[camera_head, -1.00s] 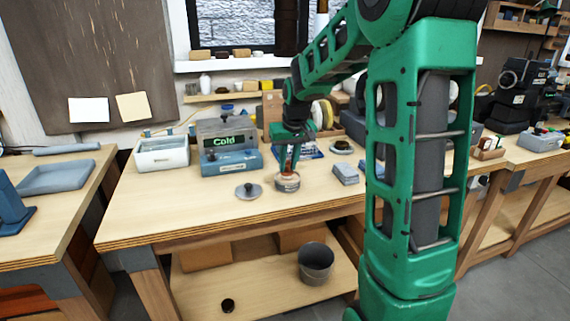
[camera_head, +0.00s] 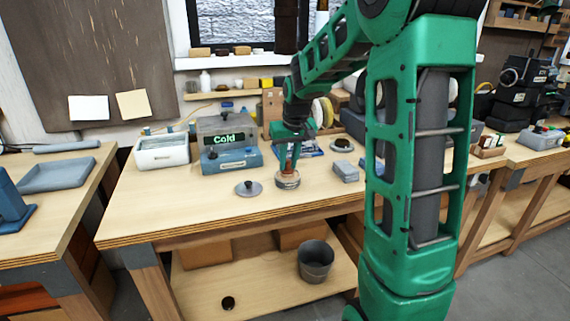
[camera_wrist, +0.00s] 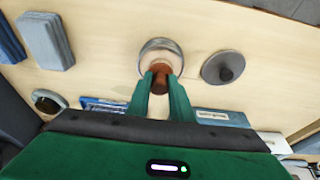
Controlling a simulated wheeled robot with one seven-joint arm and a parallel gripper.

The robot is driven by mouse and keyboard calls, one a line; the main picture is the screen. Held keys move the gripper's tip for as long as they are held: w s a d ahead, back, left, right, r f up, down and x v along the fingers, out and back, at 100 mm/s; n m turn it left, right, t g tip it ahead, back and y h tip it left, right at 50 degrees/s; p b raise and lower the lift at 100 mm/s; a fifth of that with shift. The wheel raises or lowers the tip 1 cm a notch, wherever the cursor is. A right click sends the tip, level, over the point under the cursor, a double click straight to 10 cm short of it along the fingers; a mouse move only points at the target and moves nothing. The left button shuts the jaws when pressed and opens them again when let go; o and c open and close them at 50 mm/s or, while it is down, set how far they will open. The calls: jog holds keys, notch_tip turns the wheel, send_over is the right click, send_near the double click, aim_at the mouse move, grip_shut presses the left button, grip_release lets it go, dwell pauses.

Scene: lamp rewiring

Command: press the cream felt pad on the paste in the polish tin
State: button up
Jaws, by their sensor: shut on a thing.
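The polish tin (camera_head: 287,181) stands open on the workbench, a short round metal tin; it also shows in the wrist view (camera_wrist: 161,44). My gripper (camera_wrist: 160,84) is shut on a reddish-brown handle (camera_wrist: 160,75), directly over the tin. In the wrist view a pale pad (camera_wrist: 160,62) shows at the handle's end, within the tin's outline. I cannot tell whether the pad touches the paste, as the paste is hidden. In the head view my gripper (camera_head: 289,164) points down at the tin.
A grey lid with a dark knob (camera_head: 249,188) lies left of the tin. A grey block (camera_head: 345,171) lies to its right. Behind are a blue box marked "Cold" (camera_head: 231,160) and a white bin (camera_head: 162,151). The bench front is clear.

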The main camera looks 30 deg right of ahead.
jog(key=shift+r, duration=3.35)
